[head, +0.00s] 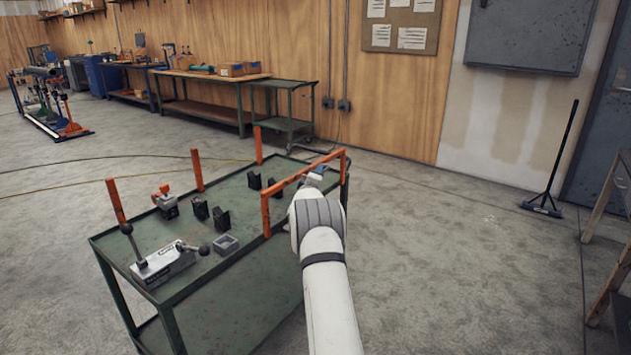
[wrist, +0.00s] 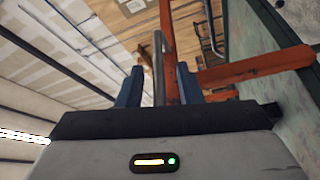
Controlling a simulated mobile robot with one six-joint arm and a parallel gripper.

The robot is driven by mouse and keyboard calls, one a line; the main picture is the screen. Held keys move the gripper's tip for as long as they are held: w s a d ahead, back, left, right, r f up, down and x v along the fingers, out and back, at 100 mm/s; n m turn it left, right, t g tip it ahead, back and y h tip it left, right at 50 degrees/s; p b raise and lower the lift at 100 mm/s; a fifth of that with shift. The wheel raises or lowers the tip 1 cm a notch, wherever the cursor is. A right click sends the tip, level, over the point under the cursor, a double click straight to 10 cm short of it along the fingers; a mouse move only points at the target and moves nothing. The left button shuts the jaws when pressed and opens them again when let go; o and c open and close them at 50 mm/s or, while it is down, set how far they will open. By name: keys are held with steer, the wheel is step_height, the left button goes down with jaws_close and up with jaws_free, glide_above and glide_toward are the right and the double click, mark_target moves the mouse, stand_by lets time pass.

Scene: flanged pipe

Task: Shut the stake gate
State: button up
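The stake gate (head: 300,174) is an orange frame with a top rail and an upright at each end. It stands along the right edge of a green cart (head: 235,183). My gripper (head: 314,176) is at the rail, towards its far end; my arm partly hides it in the head view. In the wrist view my gripper (wrist: 158,85) has its two blue fingers apart. An orange bar (wrist: 255,68) runs right. I cannot tell whether the fingers touch anything.
Orange stakes (head: 197,170) stand along the cart's left side. A broom (head: 551,175) leans at the right wall. Floor right of the cart is clear.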

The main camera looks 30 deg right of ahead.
steer(key=v, duration=0.6)
steer(key=shift+s+a, duration=0.2)
steer(key=shift+a, duration=0.1)
